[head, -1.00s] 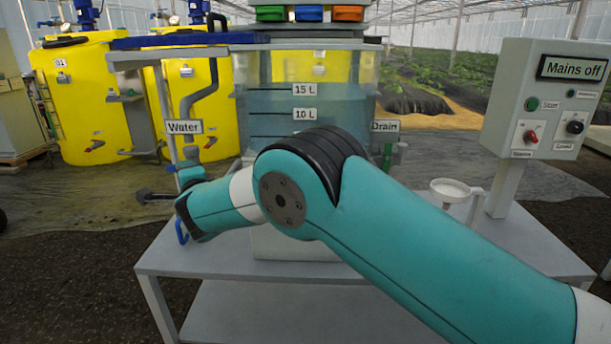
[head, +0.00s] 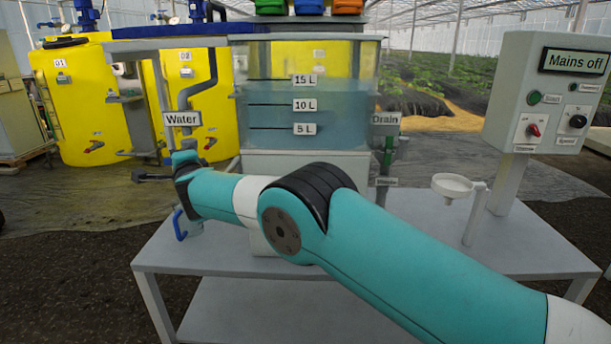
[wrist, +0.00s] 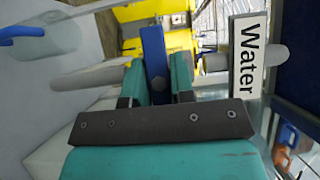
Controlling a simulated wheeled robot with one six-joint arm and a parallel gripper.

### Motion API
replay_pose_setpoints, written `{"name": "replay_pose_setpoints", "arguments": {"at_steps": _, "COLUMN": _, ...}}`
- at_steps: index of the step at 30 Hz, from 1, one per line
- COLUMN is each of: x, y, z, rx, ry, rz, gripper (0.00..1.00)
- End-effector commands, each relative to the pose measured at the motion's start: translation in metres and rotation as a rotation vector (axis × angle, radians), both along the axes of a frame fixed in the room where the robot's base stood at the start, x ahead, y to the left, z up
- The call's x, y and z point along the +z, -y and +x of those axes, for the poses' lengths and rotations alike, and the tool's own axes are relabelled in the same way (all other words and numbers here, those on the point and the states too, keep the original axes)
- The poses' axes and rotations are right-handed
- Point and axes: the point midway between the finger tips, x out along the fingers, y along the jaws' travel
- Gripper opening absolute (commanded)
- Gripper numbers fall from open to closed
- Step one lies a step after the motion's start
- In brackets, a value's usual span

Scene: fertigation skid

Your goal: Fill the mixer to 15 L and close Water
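The clear mixer tank (head: 340,125) has marks at 15 L, 10 L and 5 L. Its bluish water reaches close to the 15 L mark (head: 305,80); the exact line is hard to read. The Water label (head: 182,118) hangs left of the tank and also shows in the wrist view (wrist: 248,55). In the wrist view, the blue Water valve handle (wrist: 153,50) lies between the two teal fingers of my gripper (wrist: 158,80), which appear closed on its sides. In the head view my gripper (head: 184,160) is just below the Water label, and the handle is hidden there.
A panel (head: 545,95) reading "Mains off" stands at right. The Drain label (head: 386,118) is right of the tank. A white funnel cup (head: 453,186) stands on the grey table (head: 400,245). A blue loop (head: 180,225) is below my gripper. Yellow tanks (head: 85,100) stand behind.

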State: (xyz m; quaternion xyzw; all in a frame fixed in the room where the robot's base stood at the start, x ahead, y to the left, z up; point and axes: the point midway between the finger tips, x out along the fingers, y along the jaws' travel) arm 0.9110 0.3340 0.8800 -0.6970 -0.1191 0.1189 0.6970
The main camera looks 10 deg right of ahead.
Motion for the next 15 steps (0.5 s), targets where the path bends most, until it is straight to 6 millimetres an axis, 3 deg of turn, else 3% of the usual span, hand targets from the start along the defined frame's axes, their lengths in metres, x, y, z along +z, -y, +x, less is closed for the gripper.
{"name": "replay_pose_setpoints", "arguments": {"at_steps": 2, "x": 0.0000, "y": 0.0000, "z": -0.0001, "rx": 0.000, "ry": 0.000, "rz": 0.000, "gripper": 0.02}}
{"name": "replay_pose_setpoints", "arguments": {"at_steps": 15, "x": 0.0002, "y": 0.0000, "z": -0.0001, "rx": 0.000, "ry": -0.002, "rz": -0.002, "gripper": 0.03}}
